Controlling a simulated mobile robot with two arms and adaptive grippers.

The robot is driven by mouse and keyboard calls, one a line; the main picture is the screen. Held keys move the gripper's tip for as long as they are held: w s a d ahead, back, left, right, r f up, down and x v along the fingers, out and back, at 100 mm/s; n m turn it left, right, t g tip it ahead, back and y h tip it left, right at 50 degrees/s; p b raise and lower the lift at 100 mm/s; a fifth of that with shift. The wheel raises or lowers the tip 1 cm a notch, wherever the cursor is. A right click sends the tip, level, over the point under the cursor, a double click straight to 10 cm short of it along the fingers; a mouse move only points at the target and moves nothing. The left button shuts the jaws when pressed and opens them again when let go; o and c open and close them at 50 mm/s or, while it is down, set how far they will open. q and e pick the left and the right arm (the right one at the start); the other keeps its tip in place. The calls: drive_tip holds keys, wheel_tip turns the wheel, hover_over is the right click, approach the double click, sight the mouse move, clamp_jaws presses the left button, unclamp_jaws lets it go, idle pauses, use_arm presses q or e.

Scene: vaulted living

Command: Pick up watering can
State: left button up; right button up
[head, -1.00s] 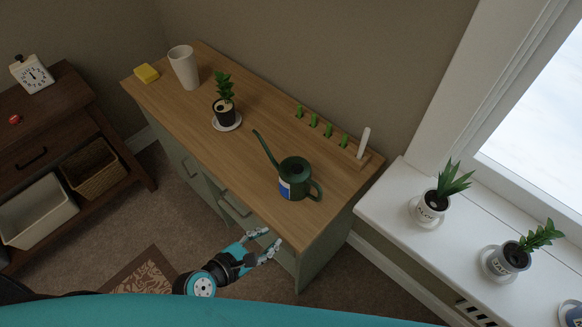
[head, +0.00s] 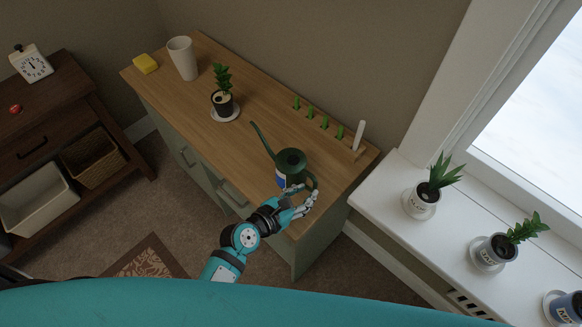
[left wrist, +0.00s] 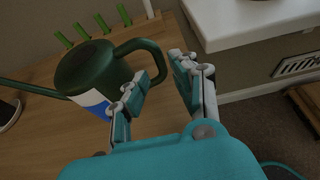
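The dark green watering can (head: 290,162) with a blue and white patch stands upright near the front right end of the wooden cabinet top. Its spout points to the back left and its handle to the right. It also shows in the left wrist view (left wrist: 88,70). My left gripper (head: 304,195) is at the can's handle side, at the cabinet's front edge. In the left wrist view its fingers (left wrist: 163,80) are apart, with the handle just beyond the left fingertip and nothing gripped. My right gripper is in neither view.
On the cabinet top (head: 222,142) stand a potted plant (head: 222,94), a white cup (head: 183,58), a yellow sponge (head: 146,64) and a rack (head: 357,152) with green pegs. A white window sill (head: 385,195) with potted plants is at the right.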

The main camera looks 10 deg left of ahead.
sight(314, 186)
use_arm(q)
drive_tip(key=x, duration=0.5)
drive_tip(key=shift+w+r, duration=0.1)
drive_tip(key=shift+r, duration=0.05)
clamp_jaws()
drive_tip(key=shift+r, duration=0.1)
